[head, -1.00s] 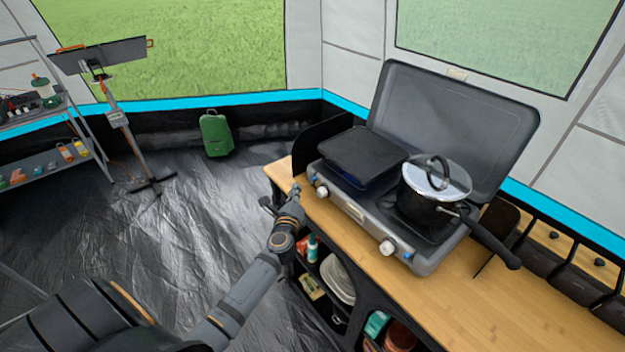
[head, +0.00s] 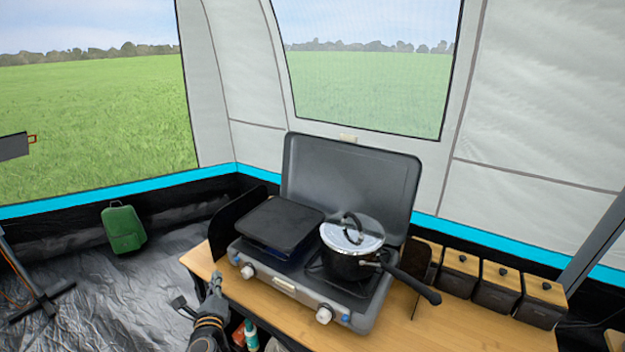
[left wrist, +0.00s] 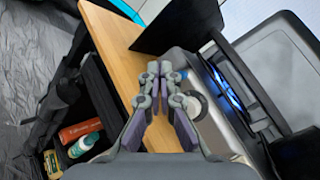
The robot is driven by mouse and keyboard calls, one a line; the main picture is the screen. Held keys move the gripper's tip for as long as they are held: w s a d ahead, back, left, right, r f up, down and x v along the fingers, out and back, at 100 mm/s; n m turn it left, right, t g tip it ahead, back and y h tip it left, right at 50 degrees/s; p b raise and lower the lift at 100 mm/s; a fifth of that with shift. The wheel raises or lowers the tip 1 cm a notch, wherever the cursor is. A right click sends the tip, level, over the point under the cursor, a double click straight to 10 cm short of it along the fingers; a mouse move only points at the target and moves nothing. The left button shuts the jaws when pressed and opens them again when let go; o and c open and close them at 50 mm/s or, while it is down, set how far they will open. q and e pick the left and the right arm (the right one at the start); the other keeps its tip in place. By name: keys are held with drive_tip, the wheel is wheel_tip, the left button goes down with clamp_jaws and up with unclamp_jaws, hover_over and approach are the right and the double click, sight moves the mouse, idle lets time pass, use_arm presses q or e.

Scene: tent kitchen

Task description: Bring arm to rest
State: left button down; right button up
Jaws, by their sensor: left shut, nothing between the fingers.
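My left gripper (head: 214,284) is at the near left edge of the wooden counter, in front of the camp stove (head: 300,290). In the left wrist view its fingers (left wrist: 152,72) are together with nothing between them, over the counter edge beside the stove's front panel and a knob (left wrist: 194,105). It is apart from the pot (head: 352,262). My right gripper is not seen in either view.
The stove holds a black griddle (head: 279,224) and the lidded pot, whose long handle sticks out to the right. Lidded canisters (head: 497,286) line the counter's back right. Bottles (left wrist: 84,146) stand on the shelf below.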

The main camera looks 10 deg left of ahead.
use_arm(q)
drive_tip(key=s+d+r+m+t+h, duration=0.1)
drive_tip(key=s+d+r+m+h, duration=0.1)
drive_tip(key=d+m+h, duration=0.7)
drive_tip(key=s+d+r+m+h, duration=0.25)
drive_tip(key=d+m, duration=0.55)
drive_tip(key=m, duration=0.5)
drive_tip(key=s+d+f+m+g+h, duration=0.2)
drive_tip(key=s+d+f+m+g, duration=0.35)
drive_tip(key=m, duration=0.85)
drive_tip(key=s+a+f+m+g+y, duration=0.3)
drive_tip(key=s+a+m+g+y, duration=0.15)
drive_tip(key=s+m, duration=0.3)
drive_tip(key=s+a+f+m+g+y, duration=0.35)
drive_tip(key=s+a+m, duration=0.3)
drive_tip(key=s, duration=0.25)
wheel_tip(320, 180, down, 24)
drive_tip(key=s+a+g, duration=0.1)
drive_tip(key=s+a, duration=0.1)
drive_tip(key=s+a+f+g, duration=0.1)
drive_tip(key=s+f, duration=1.6)
drive_tip(key=s, duration=0.2)
drive_tip(key=shift+a, duration=0.15)
drive_tip(key=shift+f+g, duration=0.1)
drive_tip(key=shift+g, duration=0.15)
drive_tip(key=shift+w, duration=0.1)
